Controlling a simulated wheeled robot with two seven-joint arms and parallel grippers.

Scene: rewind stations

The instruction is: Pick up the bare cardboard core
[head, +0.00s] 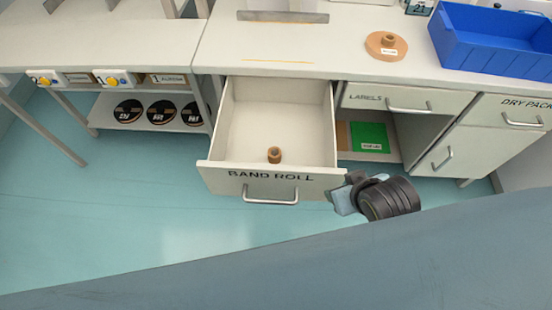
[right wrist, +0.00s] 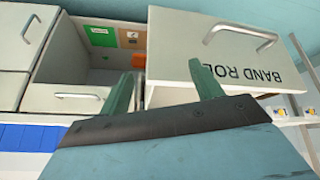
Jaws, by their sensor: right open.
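A small brown cardboard core (head: 274,155) stands inside the open drawer labelled BAND ROLL (head: 235,180), close to the drawer's front wall. The drawer is otherwise empty. My right gripper (head: 343,198) is just outside the drawer's front right corner, apart from the core. In the right wrist view my right gripper (right wrist: 160,70) has its two green fingers spread with nothing between them, and the drawer front (right wrist: 228,60) is beyond them. The core is hidden in that view. My left gripper is not in view.
On the worktop are a tan disc (head: 373,46) with a small spool on it and a blue bin (head: 480,55). Several dark rolls (head: 160,112) sit on the lower shelf at left. A green sheet (head: 369,137) lies on the shelf right of the drawer.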

